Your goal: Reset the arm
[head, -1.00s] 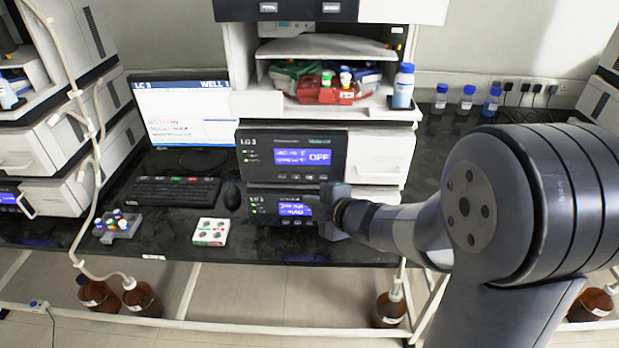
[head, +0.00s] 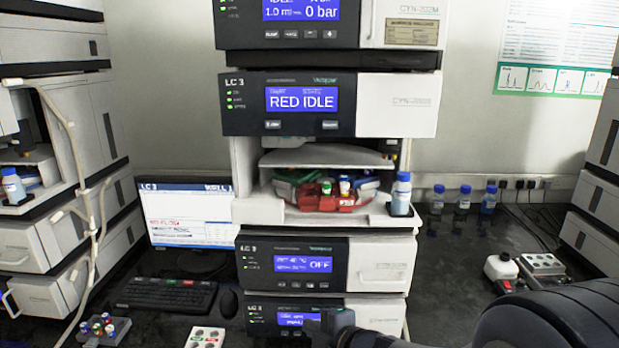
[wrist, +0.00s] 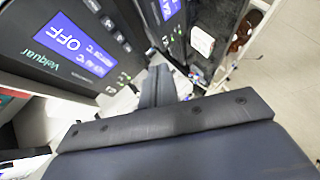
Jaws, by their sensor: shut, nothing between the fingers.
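My gripper (wrist: 160,76) is shut and empty in the wrist view, its two dark fingers side by side. In the head view my gripper (head: 332,322) is partly seen at the bottom edge, in front of the lowest LC 3 module (head: 282,317). My dark arm fills the lower right corner of the head view. In the wrist view the module with the OFF display (wrist: 62,42) is at the upper left, near the fingers.
The LC 3 stack has an upper module reading RED IDLE (head: 302,99) and an open bay with a red rack (head: 328,198). A blue-capped bottle (head: 401,196) stands beside the bay. A monitor (head: 190,217), keyboard (head: 165,295) and white block (head: 206,336) are left.

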